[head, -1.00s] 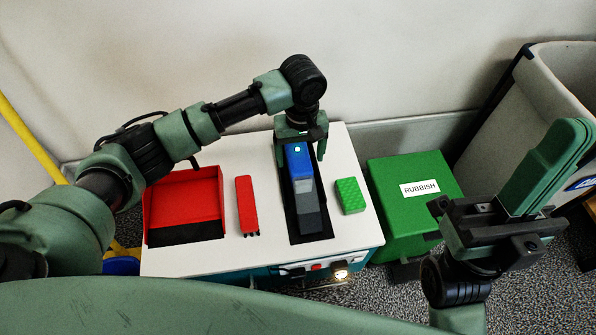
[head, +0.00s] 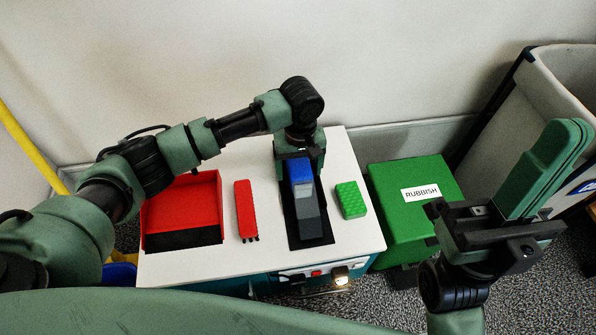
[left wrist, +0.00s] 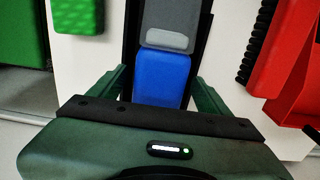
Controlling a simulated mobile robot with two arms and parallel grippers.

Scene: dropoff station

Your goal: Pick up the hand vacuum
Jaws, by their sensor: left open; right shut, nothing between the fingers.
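In the left wrist view the hand vacuum (left wrist: 163,75) runs up the middle, blue part nearest me. My left gripper (head: 300,175) is open over the blue end, pointing down. In the left wrist view its fingers (left wrist: 158,92) stand one on each side of the blue part, with gaps between. My right gripper (head: 552,165) is shut and empty, raised at the right, away from the table.
A red dustpan (head: 183,205) and a red brush (head: 246,208) lie left of the hand vacuum. A green sponge (head: 350,200) lies close on its right. A green rubbish box (head: 400,228) stands right of the table. A wall rises behind.

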